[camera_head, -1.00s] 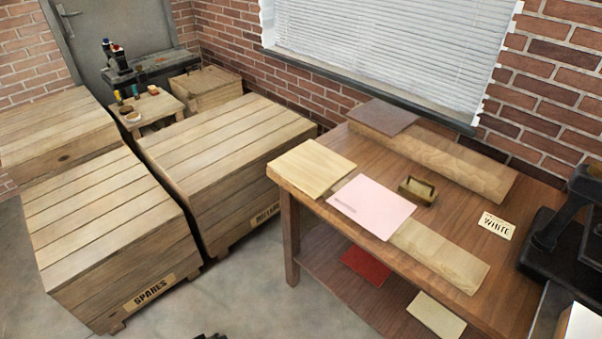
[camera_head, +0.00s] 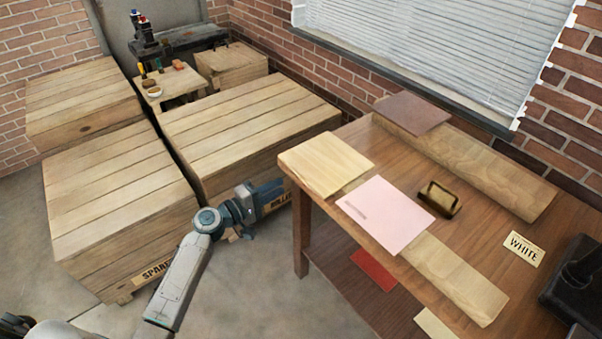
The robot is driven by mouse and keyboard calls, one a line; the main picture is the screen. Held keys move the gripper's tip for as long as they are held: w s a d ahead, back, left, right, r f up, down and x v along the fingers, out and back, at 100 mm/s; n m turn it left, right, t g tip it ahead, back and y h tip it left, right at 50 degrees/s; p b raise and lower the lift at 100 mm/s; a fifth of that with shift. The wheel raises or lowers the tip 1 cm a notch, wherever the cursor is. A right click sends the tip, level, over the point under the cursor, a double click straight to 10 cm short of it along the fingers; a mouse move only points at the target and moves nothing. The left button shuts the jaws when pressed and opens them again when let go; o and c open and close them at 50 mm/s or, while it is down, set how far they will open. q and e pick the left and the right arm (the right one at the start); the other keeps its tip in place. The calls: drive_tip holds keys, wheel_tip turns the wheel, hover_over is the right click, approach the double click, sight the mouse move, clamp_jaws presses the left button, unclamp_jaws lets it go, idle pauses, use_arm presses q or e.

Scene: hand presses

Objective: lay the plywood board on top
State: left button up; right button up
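A pale, square wooden board, which looks like the plywood board (camera_head: 325,163), lies flat at the left end of the wooden table (camera_head: 480,203). A pink sheet (camera_head: 387,213) lies just right of it, with a long light plank (camera_head: 452,280) extending from beneath or beside it. My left gripper (camera_head: 283,190) is left of the table, in front of the crate and apart from the board. Its fingers are too small and dark to tell whether they are open. My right gripper is not in view.
A brass-coloured handled block (camera_head: 440,199), a WHITE card (camera_head: 523,249) and a dark press (camera_head: 580,285) are on the table. A brown square (camera_head: 412,113) rests on a back plank (camera_head: 490,175). Large wooden crates (camera_head: 115,190) stand left. A red sheet (camera_head: 374,270) lies on the lower shelf.

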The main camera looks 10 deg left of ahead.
sight(298, 174)
use_arm(q)
drive_tip(key=p+x, duration=0.1)
drive_tip(key=x, duration=0.4)
drive_tip(key=shift+w+d, duration=0.1)
drive_tip(key=b+x, duration=0.1)
drive_tip(key=x, duration=0.1)
drive_tip(key=shift+w+d+b, duration=0.25)
drive_tip(key=shift+w+b, duration=0.05)
drive_tip(key=shift+w, duration=0.05)
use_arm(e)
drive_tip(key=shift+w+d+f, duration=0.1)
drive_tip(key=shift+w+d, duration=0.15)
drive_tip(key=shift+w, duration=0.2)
use_arm(q)
clamp_jaws()
drive_tip(key=shift+r+p, duration=0.3)
drive_tip(key=shift+r, duration=0.1)
wheel_tip(298, 174, up, 2)
drive_tip(key=shift+r+p, duration=0.1)
drive_tip(key=shift+p, duration=0.55)
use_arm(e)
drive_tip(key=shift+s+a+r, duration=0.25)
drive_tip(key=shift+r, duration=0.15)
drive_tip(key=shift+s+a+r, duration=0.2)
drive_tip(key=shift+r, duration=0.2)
